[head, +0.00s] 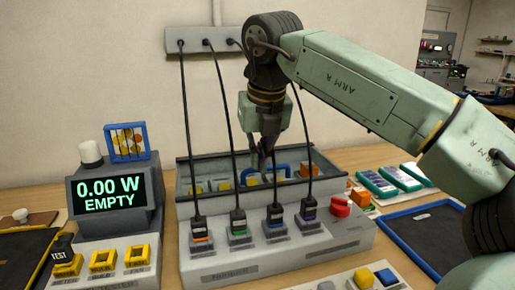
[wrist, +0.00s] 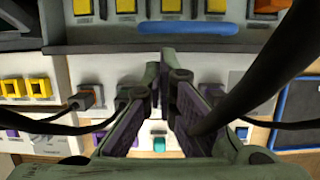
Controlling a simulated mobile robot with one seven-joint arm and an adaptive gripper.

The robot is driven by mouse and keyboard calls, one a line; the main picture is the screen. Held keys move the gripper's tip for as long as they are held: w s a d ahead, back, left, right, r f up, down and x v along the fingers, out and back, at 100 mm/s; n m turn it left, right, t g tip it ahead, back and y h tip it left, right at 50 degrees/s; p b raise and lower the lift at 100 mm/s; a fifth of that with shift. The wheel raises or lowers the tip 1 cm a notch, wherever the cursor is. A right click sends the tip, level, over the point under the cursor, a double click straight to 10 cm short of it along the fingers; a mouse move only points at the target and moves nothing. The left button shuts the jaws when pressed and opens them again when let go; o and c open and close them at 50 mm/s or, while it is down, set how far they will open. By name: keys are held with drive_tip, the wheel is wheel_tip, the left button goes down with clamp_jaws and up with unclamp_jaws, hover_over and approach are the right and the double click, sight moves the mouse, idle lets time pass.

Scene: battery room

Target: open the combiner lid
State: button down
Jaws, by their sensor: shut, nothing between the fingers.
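The combiner (head: 205,262) is a pale grey box on the wooden bench. Its dark-framed, see-through lid (head: 187,178) lies across the rear part, with yellow and orange pieces showing behind it; it looks down, but its exact angle is hard to tell. A blue handle bar (head: 284,165) runs along the lid and also shows near the top of the wrist view (wrist: 188,28). My gripper (head: 261,163) points down at the handle, partly covering it in the head view. It is shut and empty. Whether the fingertips touch the handle or lid cannot be told.
Black cables hang from a wall strip (head: 200,42) into several plugs on the combiner's front, close around my gripper. A red button (head: 340,206) is at the right. A display reading "0.00 W EMPTY" (head: 112,194) stands left. A blue-edged tray (head: 425,240) lies right.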

sight(255, 187)
drive_tip(key=x, duration=0.6)
drive_tip(key=shift+p, duration=0.4)
